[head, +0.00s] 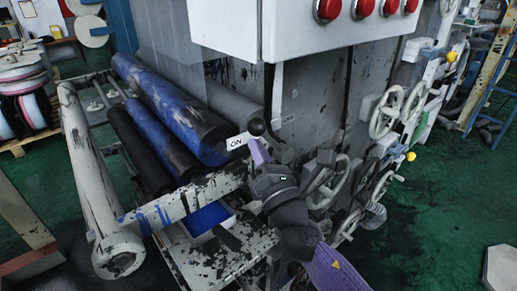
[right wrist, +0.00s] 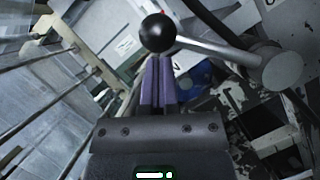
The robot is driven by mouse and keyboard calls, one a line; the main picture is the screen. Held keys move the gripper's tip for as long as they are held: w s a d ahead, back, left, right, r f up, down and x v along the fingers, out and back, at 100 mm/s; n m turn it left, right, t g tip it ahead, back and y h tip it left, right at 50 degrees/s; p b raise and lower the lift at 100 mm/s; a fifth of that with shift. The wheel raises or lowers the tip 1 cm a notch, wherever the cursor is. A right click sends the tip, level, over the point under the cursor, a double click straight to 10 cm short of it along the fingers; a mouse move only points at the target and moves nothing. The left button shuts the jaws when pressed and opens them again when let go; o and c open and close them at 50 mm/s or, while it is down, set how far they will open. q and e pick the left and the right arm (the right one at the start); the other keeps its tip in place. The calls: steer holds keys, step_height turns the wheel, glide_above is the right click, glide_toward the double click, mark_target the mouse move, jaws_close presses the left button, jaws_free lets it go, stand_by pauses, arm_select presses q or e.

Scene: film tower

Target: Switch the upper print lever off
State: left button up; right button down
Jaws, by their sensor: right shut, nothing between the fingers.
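The upper print lever shows in the head view as a black ball knob (head: 256,127) on a short rod. In the right wrist view the ball (right wrist: 157,32) sits at the end of a grey rod that runs right to a round hub (right wrist: 283,68). The knob lies beside the white ON label (head: 237,143), with the OFF label (head: 289,119) to its right. My right gripper (head: 256,146) has its purple fingers shut and empty, tips just below the ball; in the right wrist view the fingertips (right wrist: 158,58) overlap its lower edge. I cannot tell whether they touch. My left gripper is not in view.
Blue and black rollers (head: 175,110) lie left of the lever. A white box with red buttons (head: 327,10) overhangs it. Several handwheels (head: 386,112) stand on the machine's right side.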

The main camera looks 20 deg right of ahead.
steer(key=shift+w+d+r+m+h+p, duration=0.1)
steer(key=shift+d+r+m+h+p, duration=0.2)
steer(key=shift+r+m+p, duration=0.3)
steer(key=shift+w+d+r+m+h+p, duration=0.1)
steer(key=shift+d+r+m+h+p, duration=0.2)
steer(key=shift+m+p, duration=0.4)
steer(key=w+d+r+m+g+h+p, duration=0.3)
steer(key=d+m+p, duration=0.6)
steer(key=p, duration=0.5)
steer(key=shift+w+m+g+p, duration=0.15)
steer(key=shift+m+g+p, duration=0.25)
steer(key=shift+m+g, duration=0.65)
steer(key=shift+m+t, duration=0.25)
steer(key=shift+m, duration=0.1)
